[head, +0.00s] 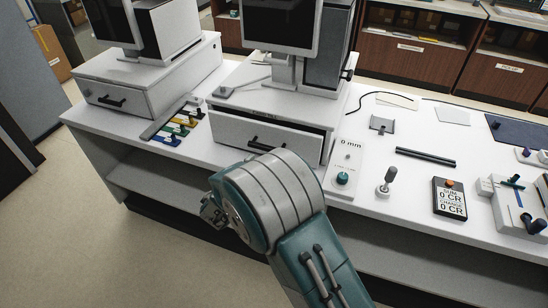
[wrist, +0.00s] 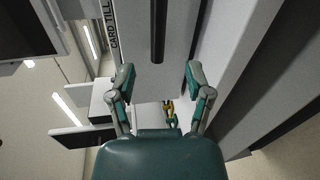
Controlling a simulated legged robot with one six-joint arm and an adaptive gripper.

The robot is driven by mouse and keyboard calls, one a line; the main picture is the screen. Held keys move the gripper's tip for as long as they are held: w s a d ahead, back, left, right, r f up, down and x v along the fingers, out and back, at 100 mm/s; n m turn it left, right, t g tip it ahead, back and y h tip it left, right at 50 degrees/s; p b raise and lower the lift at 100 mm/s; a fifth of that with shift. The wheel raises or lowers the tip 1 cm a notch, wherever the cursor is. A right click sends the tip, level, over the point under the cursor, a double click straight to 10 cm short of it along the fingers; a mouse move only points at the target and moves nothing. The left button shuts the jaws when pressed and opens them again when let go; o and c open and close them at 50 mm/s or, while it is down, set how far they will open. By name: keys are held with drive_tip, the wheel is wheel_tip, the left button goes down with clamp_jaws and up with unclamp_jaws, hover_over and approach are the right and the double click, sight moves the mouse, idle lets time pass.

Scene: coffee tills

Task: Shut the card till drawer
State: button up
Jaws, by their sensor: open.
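The card till (head: 300,95) stands on the white counter in the middle of the head view. Its white drawer (head: 225,129) sticks out a little, with a dark gap along its top right edge. The drawer's black handle (head: 266,145) is partly hidden by my arm. My gripper (wrist: 158,75) is open and empty, facing the drawer front. In the head view my arm hides most of it; I cannot tell whether it touches the drawer.
Another till (head: 150,85) with a black-handled drawer stands to the left. Coloured tabs (head: 180,125) lie between the tills. To the right are a "0 mm" panel (head: 346,165), a small lever (head: 387,180) and a black "CR" display box (head: 449,198). Floor is clear at lower left.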

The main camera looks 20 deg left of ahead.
sight(268, 149)
drive_tip(key=shift+m, duration=0.5)
drive_tip(key=x, duration=0.7)
drive_tip(key=d+x, duration=0.1)
drive_tip(key=x, duration=0.3)
drive_tip(key=shift+s, duration=0.1)
drive_tip(key=shift+a, duration=0.1)
clamp_jaws()
